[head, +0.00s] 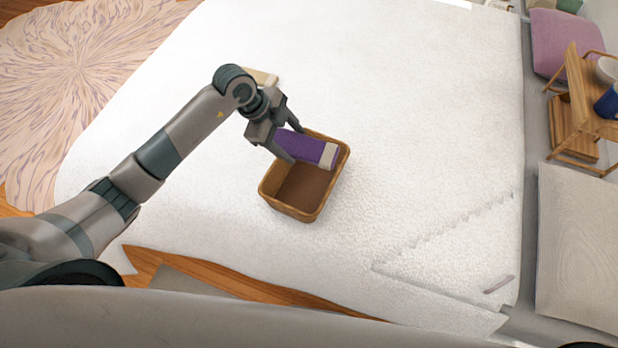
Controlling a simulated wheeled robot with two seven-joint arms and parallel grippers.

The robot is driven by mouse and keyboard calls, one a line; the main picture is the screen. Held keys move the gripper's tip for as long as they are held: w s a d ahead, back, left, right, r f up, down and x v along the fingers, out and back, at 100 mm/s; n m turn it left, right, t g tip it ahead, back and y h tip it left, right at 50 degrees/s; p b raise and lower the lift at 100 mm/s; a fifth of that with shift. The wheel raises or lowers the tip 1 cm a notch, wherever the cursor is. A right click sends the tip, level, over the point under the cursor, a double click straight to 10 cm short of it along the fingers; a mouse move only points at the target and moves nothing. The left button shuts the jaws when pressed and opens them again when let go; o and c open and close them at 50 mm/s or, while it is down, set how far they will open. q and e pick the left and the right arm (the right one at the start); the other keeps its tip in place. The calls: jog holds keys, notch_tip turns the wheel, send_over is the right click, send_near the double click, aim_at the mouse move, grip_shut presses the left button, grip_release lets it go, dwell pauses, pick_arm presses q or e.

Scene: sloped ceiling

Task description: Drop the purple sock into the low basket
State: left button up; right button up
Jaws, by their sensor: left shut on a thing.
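The purple sock (306,148) has a pale band at its right end. My left gripper (293,143) is shut on the sock and holds it over the upper part of the low basket. The low basket (318,208) is brown, rectangular and open at the top, and stands on the white bedspread. Its visible floor is bare. How high the sock is above the basket I cannot tell. My right gripper is not in view.
A cream-coloured item (264,77) lies on the white bedspread (430,120) behind my left wrist. A wooden stand (578,110) with a blue cup (608,103) is at the right. The bedspread right of the basket is mostly clear.

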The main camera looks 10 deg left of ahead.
pick_arm(q)
jog(key=shift+f, duration=0.15)
notch_tip(320, 180, down, 6)
jog(key=b, duration=0.5)
jog(key=shift+b, duration=0.35)
jog(key=o, duration=1.1)
jog(key=shift+o, duration=0.2)
jog(key=shift+r, duration=0.2)
